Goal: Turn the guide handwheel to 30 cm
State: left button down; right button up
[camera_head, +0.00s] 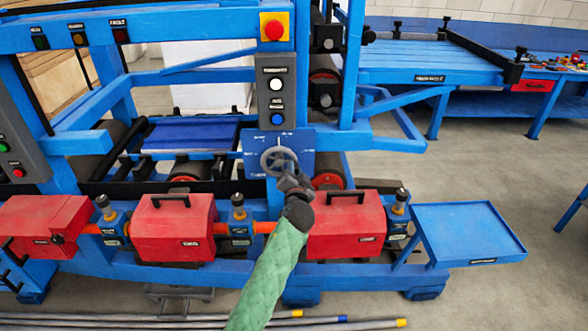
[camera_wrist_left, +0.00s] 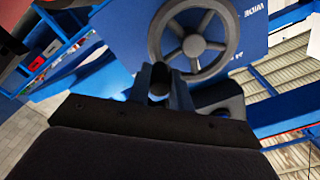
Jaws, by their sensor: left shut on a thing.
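The guide handwheel (camera_head: 279,160) is a grey spoked wheel on a blue panel (camera_head: 303,140) of the machine. In the left wrist view the handwheel (camera_wrist_left: 193,44) fills the upper middle, with its rim and hub clear. My left gripper (camera_head: 293,180) is at the lower right of the wheel. In the left wrist view the gripper (camera_wrist_left: 160,82) is shut on a dark knob (camera_wrist_left: 161,76) at the rim's lower left. The scale marks on the panel are too small to read. My right gripper does not show.
Red covers (camera_head: 172,228) and orange shaft parts run below the wheel. A control box (camera_head: 276,92) with white and blue buttons is just above, under a red stop button (camera_head: 273,29). A blue side tray (camera_head: 465,232) stands at right. Pipes lie on the floor in front.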

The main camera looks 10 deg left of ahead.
pick_arm(q)
jog(key=f+m, duration=0.1)
jog(key=m, duration=0.1)
jog(key=shift+f+m, duration=0.1)
jog(key=shift+m, duration=0.2)
jog(key=shift+f+m, duration=0.25)
jog(key=shift+m, duration=0.25)
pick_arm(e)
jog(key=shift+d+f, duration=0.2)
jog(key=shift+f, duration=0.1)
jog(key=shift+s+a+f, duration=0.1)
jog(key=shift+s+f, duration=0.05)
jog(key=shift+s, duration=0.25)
pick_arm(q)
jog(key=c, duration=1.3)
grip_release()
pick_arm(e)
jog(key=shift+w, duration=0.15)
